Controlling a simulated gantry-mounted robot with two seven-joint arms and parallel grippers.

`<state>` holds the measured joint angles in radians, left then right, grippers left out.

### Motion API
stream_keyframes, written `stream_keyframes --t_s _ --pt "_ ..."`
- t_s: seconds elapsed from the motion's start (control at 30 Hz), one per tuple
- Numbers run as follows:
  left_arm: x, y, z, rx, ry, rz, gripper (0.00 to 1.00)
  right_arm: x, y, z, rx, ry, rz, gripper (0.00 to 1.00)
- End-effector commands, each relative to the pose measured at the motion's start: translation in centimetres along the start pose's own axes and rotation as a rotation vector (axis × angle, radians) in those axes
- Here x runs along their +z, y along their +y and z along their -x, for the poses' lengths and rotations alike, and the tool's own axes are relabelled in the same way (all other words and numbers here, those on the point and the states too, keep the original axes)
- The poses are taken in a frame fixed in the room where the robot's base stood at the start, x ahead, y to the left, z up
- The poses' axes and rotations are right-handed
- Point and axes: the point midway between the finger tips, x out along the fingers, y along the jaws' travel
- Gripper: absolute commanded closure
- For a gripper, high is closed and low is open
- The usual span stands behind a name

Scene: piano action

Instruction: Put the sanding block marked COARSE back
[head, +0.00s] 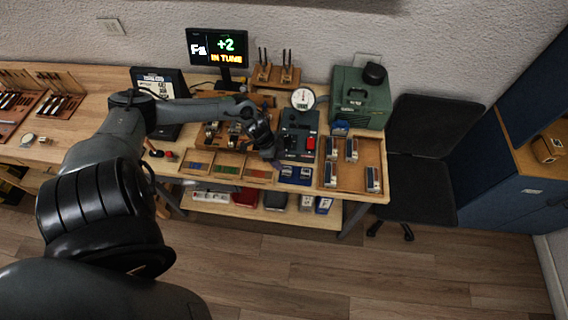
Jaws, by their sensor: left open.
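Several small sanding blocks with blue and pale faces stand in a wooden tray (359,170) at the right end of the bench. One block (351,149) is at the tray's back and another block (373,179) at its front right. Their markings are too small to read, so I cannot tell which is COARSE. My left gripper (276,163) is open and points down over the bench, left of the tray, beside a dark device with a red part. Its fingertips are small and dark in the head view. My right gripper is not in view.
A dark gauge device (298,138) stands between my left gripper and the tray. Blue items (296,175) lie at the bench's front edge. A partitioned wooden box (226,166) is left of them. A green case (360,99) stands behind the tray; a black chair (420,185) is to the right.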

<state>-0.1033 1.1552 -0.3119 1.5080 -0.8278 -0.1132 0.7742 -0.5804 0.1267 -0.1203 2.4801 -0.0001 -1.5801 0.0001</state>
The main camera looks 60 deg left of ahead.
Motion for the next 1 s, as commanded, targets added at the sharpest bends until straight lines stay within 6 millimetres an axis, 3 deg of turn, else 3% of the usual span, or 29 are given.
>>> stream_keyframes --t_s 0.1,0.27,0.37,0.47,0.57,0.73,0.9,1.0 --pt "0.1 0.0 2.1 0.0 -0.005 -0.004 0.43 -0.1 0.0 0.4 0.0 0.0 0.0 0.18" --pt "0.1 0.0 3.5 0.0 -0.002 -0.001 0.43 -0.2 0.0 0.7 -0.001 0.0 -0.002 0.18" --pt "-0.2 0.6 3.5 -0.002 0.005 -0.007 0.43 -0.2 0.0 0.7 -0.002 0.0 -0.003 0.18" --pt "-1.1 2.4 2.3 -0.013 0.027 -0.031 0.43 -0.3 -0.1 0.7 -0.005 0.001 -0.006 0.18" --pt "-2.9 5.8 0.1 -0.044 0.066 -0.066 0.43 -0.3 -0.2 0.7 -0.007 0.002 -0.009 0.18" --pt "-8.0 13.5 -2.2 -0.154 0.145 -0.083 0.43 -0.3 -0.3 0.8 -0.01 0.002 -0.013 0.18" --pt "-12.1 19.8 -0.2 -0.267 0.142 0.027 0.43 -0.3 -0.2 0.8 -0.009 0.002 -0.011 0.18" --pt "-13.0 22.5 2.1 -0.292 0.097 0.128 0.43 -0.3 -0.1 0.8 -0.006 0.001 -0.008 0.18"
